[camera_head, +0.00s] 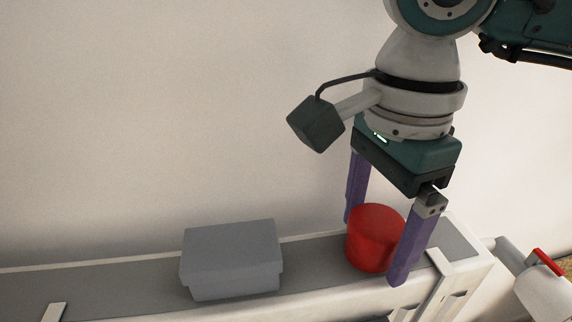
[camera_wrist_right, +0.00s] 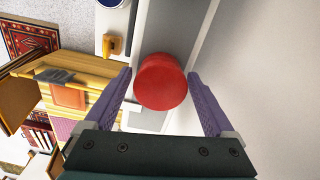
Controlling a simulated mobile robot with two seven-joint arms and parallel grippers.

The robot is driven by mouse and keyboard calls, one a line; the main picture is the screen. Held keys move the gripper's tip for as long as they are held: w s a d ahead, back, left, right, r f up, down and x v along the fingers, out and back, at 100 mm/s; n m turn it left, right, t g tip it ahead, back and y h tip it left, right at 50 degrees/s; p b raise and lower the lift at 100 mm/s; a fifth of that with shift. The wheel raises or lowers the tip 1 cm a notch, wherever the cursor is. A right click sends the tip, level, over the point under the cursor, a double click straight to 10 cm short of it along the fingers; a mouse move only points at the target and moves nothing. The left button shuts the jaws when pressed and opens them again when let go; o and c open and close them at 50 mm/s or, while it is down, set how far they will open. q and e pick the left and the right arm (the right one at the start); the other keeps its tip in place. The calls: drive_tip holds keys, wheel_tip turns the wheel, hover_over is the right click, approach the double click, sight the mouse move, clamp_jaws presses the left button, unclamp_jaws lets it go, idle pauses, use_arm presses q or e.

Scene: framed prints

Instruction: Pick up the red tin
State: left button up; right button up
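The red tin (camera_head: 374,238) stands upright on the narrow grey-topped ledge (camera_head: 100,286), near its right end. It also shows in the right wrist view (camera_wrist_right: 161,82). My right gripper (camera_head: 373,250) points down from above with its purple fingers spread, one on either side of the tin. In the right wrist view the fingers (camera_wrist_right: 160,80) are apart, with a visible gap between each finger and the tin. The gripper is open and holds nothing. My left gripper is in neither view.
A grey lidded box (camera_head: 231,258) sits on the ledge left of the tin, with bare surface between them. A plain wall (camera_head: 150,120) rises right behind the ledge. A white cylindrical thing with a red part (camera_head: 541,290) is beyond the ledge's right end.

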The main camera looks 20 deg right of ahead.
drive_tip(key=c, duration=1.3)
drive_tip(key=shift+r, duration=0.15)
